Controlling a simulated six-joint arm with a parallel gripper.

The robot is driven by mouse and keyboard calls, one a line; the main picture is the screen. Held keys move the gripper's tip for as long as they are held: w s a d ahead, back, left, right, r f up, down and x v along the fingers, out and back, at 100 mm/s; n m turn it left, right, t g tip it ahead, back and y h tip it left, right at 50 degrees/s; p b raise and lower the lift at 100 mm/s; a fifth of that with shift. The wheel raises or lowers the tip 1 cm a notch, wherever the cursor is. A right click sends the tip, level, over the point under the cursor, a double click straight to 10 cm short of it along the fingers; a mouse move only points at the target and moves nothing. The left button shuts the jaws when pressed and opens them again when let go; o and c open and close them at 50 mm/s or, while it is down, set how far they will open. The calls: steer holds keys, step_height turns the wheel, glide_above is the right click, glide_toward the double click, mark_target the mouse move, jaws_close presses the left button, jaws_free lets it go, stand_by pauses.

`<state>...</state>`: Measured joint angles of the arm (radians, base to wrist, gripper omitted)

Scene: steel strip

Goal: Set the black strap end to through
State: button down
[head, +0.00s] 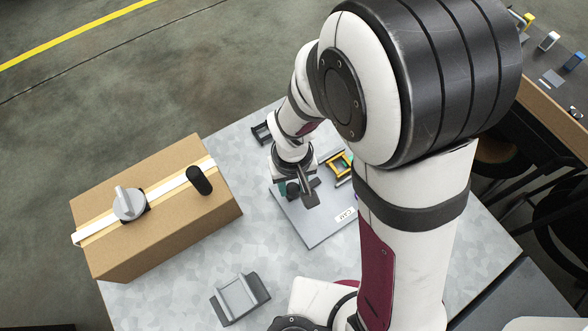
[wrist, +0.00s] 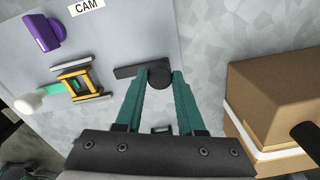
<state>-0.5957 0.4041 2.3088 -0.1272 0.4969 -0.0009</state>
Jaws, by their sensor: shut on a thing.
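A grey board marked CAM (head: 318,232) lies on the metal table; its edge also shows in the wrist view (wrist: 130,38). My gripper (wrist: 159,80) is over the board, its teal fingers shut on a dark round knob (wrist: 160,75). A flat dark bar (wrist: 128,71) extends left from the knob. I cannot tell whether this is the black strap end. In the head view my gripper (head: 298,189) partly hides this part. A black rounded piece (head: 200,180) stands on the strapped cardboard box, apart from my gripper.
The cardboard box (head: 150,235) carries a white strap (head: 168,184) and a grey knob (head: 129,203). A purple piece (wrist: 43,33) and a white ball (wrist: 28,103) on a green stem are near the yellow frame. A grey bracket (head: 240,297) stands at the table's front.

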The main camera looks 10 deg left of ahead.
mark_target(312, 184)
stand_by(0.8)
steer(key=shift+w+d, duration=1.95)
steer(key=shift+w, duration=0.05)
steer(key=c, duration=0.5)
jaws_free()
steer(key=shift+r, duration=0.1)
step_height(312, 184, up, 16)
steer(key=shift+f, duration=0.2)
